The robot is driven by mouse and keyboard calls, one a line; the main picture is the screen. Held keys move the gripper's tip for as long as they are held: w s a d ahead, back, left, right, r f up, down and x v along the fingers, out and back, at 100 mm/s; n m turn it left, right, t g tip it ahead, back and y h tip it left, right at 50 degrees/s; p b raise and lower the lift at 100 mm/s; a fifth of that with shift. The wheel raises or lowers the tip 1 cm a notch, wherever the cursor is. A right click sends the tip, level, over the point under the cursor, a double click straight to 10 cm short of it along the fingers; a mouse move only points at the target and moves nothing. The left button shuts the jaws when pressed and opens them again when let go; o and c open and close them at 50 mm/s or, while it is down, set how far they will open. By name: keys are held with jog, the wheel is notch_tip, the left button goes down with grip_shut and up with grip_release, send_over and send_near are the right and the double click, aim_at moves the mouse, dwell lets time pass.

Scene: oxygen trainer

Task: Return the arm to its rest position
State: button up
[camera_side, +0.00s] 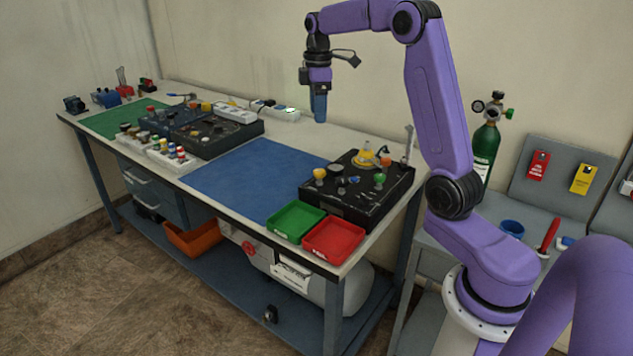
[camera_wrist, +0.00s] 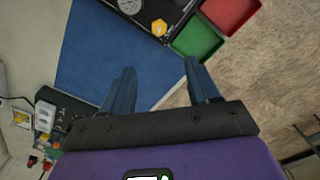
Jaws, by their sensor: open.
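My gripper (camera_side: 319,108) hangs from my purple arm above the back part of the workbench, over the blue mat (camera_side: 250,178). Its fingers point down. In the wrist view my gripper (camera_wrist: 160,82) shows two blue fingers spread apart with nothing between them. Below the fingers are the blue mat (camera_wrist: 100,45) and, on the right, the brown floor past the bench edge. My gripper touches nothing that I can see.
A black trainer panel (camera_side: 345,205) with knobs, a green tray (camera_side: 295,220) and a red tray (camera_side: 333,240) fill the bench's right end. Another dark panel (camera_side: 215,135) stands left. A green cylinder (camera_side: 485,145) stands behind my arm. The blue mat is clear.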

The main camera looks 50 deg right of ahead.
jog(key=s+a+f+n, duration=0.1)
jog(key=s+a, duration=0.5)
jog(key=a, duration=0.4)
jog(key=s+a+f+n, duration=0.1)
jog(key=s+a, duration=0.4)
jog(key=a, duration=0.5)
jog(key=s+a+f, duration=0.1)
jog(key=s+f, duration=0.2)
jog(key=s, duration=0.8)
jog(key=s+a+f+n, duration=0.1)
jog(key=s+a+f, duration=0.1)
jog(key=s, duration=1)
jog(key=shift+f, duration=0.55)
jog(key=shift+o, duration=0.2)
jog(key=shift+a, duration=0.1)
